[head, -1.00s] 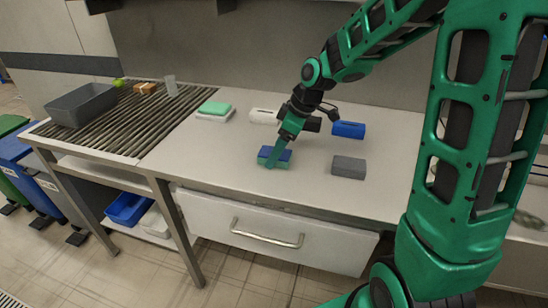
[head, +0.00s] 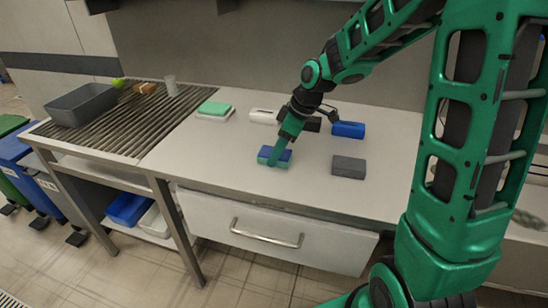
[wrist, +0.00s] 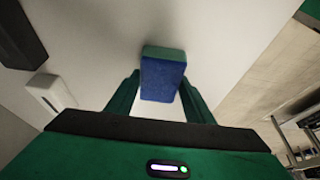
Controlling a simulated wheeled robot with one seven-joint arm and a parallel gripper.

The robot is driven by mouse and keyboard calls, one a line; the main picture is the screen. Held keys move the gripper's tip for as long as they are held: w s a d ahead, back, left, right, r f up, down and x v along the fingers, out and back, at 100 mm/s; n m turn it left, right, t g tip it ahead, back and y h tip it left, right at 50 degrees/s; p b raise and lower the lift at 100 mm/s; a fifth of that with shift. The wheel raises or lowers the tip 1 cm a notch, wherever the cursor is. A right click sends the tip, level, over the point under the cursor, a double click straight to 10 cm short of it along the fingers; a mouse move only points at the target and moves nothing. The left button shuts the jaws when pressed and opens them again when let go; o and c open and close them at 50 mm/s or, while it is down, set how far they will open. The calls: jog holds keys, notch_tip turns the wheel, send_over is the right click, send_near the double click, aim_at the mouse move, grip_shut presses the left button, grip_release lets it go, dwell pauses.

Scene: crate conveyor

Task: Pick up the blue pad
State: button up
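The blue pad (head: 281,152) is a block with a blue face and a green layer, resting on the pale worktop (head: 235,160). In the wrist view the pad (wrist: 163,78) lies between my two fingers, its green end facing away. My gripper (head: 272,162) is down at the pad, and in the wrist view my gripper (wrist: 161,80) has a finger on each side of it. The fingertips are very close to its sides, and the pad sits slightly turned between them. The fingers look open, with no clear clamping contact.
A grey block (head: 348,167) lies to the right, a blue block (head: 348,130) behind it. A white block (head: 263,116) and a dark block (head: 313,124) stand behind my gripper. A green-and-white pad (head: 215,110) lies left. A grey crate (head: 82,106) stands on the rollers.

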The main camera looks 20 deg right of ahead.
jog(key=shift+r, duration=0.15)
jog(key=shift+c, duration=0.6)
notch_tip(320, 180, up, 5)
jog(key=shift+f, duration=0.15)
jog(key=s+a+r, duration=0.5)
jog(key=a+r, duration=0.1)
jog(key=a, duration=0.4)
jog(key=shift+s+a+r, duration=0.15)
jog(key=shift+s+r, duration=0.1)
